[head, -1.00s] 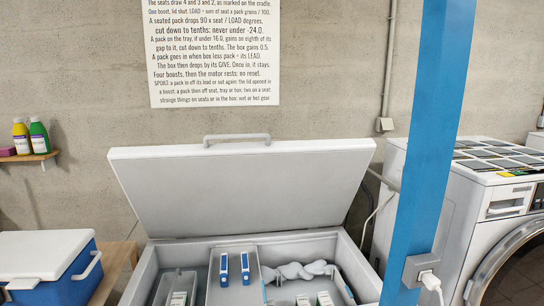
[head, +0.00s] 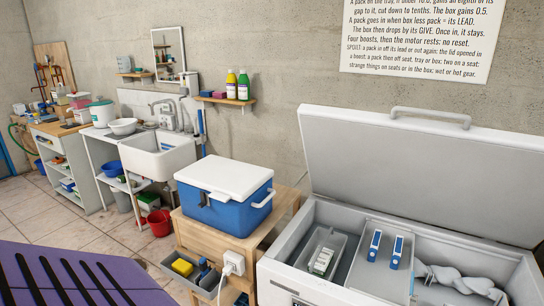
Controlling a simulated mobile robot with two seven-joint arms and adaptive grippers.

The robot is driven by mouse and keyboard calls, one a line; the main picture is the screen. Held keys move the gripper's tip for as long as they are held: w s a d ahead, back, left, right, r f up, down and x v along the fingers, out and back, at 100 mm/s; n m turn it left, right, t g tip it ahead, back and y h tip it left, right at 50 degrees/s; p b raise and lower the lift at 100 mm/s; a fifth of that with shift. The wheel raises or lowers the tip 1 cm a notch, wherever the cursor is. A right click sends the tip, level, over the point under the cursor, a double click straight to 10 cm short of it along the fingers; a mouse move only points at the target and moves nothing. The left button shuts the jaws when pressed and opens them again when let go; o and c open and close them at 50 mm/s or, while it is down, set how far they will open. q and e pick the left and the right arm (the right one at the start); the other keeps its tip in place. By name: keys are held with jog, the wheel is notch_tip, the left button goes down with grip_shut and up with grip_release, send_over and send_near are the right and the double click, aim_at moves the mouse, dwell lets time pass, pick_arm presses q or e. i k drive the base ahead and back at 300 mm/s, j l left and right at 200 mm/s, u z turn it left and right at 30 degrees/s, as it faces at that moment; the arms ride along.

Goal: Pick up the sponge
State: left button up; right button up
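A yellow block that looks like a sponge (head: 182,267) lies in a grey open bin (head: 208,288) at the lower middle of the head view, low at the front of a wooden stand. Dark and blue items lie beside it in the bin. A small pink block (head: 219,94) lies on the wall shelf; I cannot tell whether it is also a sponge. Neither of my grippers is in view.
A blue cool box with a white lid (head: 222,210) stands on the wooden stand (head: 190,236). An open chest freezer (head: 300,215) stands at the right. A purple slotted surface (head: 70,275) fills the lower left. Tiled floor (head: 110,232) shows between it and the sink (head: 157,158).

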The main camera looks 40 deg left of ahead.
aim_at(181, 267)
jog(key=u, duration=2.25)
